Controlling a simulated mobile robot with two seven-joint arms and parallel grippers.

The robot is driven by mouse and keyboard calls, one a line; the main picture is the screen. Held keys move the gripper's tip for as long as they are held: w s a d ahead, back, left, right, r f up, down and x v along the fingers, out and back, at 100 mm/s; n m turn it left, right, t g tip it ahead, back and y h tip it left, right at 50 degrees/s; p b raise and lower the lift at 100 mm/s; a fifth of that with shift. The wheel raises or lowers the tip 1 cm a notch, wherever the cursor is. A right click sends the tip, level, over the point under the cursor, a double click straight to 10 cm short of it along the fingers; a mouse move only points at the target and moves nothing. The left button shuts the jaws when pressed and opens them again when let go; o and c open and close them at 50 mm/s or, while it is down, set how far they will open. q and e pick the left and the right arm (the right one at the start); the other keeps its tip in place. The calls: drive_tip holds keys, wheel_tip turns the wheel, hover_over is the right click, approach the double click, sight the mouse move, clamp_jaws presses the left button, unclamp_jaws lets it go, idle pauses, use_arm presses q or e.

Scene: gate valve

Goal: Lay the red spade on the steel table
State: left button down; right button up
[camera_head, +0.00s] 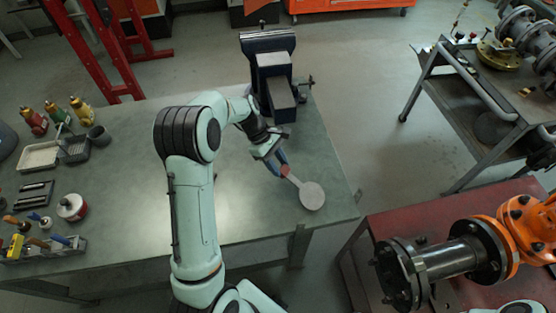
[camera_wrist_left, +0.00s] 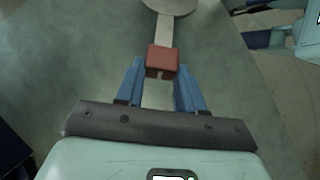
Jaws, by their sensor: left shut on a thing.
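The red spade has a pale round disc (camera_head: 312,196), a flat handle and a red grip block (camera_wrist_left: 162,61). My left gripper (camera_head: 282,168) is shut on the red block, with its blue fingers on either side in the left wrist view. The disc points toward the lower right, over the right front part of the grey-green steel table (camera_head: 125,170). The spade lies roughly flat; I cannot tell whether it touches the tabletop or is just above it. My right gripper is not in view.
A dark vise (camera_head: 277,85) stands at the table's back right. Bottles (camera_head: 57,113), trays (camera_head: 40,157) and a tool holder (camera_head: 42,247) fill the left side. The table's middle is clear. A red bench with an orange valve (camera_head: 520,235) stands at the lower right, across a gap.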

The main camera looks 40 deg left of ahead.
use_arm(q)
drive_tip(key=shift+f, duration=0.2)
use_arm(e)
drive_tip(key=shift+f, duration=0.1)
use_arm(q)
drive_tip(key=c, duration=0.6)
unclamp_jaws()
drive_tip(key=p+v, duration=0.1)
drive_tip(key=v, duration=1.2)
drive_tip(key=shift+a+r, duration=0.1)
drive_tip(key=shift+r, duration=0.1)
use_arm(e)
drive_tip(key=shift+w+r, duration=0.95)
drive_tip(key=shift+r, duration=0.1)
use_arm(q)
drive_tip(key=shift+f, duration=0.1)
